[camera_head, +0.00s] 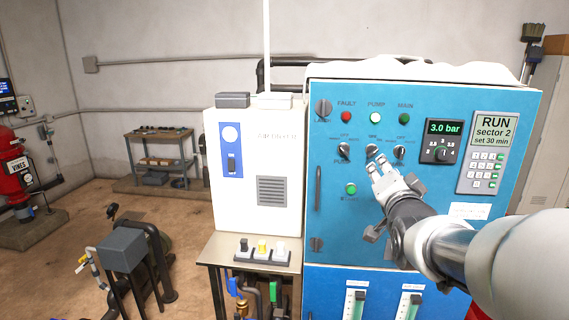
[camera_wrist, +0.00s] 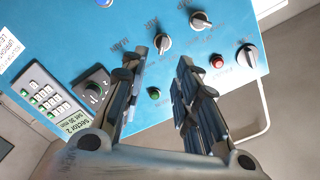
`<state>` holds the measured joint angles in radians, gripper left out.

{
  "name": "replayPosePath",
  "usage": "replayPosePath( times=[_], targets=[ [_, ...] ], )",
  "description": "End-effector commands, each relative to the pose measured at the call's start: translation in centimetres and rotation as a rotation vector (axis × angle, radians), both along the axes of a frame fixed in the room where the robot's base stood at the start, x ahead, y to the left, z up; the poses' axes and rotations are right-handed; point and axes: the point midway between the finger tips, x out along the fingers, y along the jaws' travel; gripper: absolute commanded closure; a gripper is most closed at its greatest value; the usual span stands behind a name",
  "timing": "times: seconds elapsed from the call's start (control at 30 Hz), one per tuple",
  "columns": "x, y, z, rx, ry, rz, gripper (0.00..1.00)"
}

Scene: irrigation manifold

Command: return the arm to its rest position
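The blue panel (camera_wrist: 150,15) shows beyond the fingers. Whether a fingertip touches the panel cannot be told. My arm reaches in from the lower right.
The panel carries a 3.0 bar gauge (camera_head: 443,141) and a keypad display reading RUN, sector 2 (camera_head: 493,139). A white cabinet (camera_head: 228,200) stands to the left, above a small table (camera_head: 222,249) with coloured switches. A grey box on legs (camera_head: 121,249) stands at lower left.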

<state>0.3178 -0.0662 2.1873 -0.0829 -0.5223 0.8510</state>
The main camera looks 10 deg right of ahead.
Motion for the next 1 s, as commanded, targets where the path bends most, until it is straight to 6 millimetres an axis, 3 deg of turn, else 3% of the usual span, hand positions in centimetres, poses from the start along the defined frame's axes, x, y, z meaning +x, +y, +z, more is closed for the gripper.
replayPosePath(
  times=[0.17, 0.27, 0.4, 0.6, 0.7, 0.8, 1.0],
  targets=[
    [-3.9, 4.2, -5.7, -0.093, 0.238, 0.062, 0.72],
    [-8.3, 7.5, -10.9, -0.181, 0.447, 0.143, 0.72],
    [-15.7, 11.4, -17.7, -0.306, 0.719, 0.294, 0.72],
    [-26.0, 15.1, -25.1, -0.453, 1.012, 0.532, 0.72],
    [-29.6, 15.9, -27.2, -0.499, 1.101, 0.621, 0.72],
    [-31.7, 16.3, -28.3, -0.526, 1.151, 0.677, 0.72],
    [-32.5, 16.4, -28.7, -0.535, 1.175, 0.700, 0.72]
  ],
)
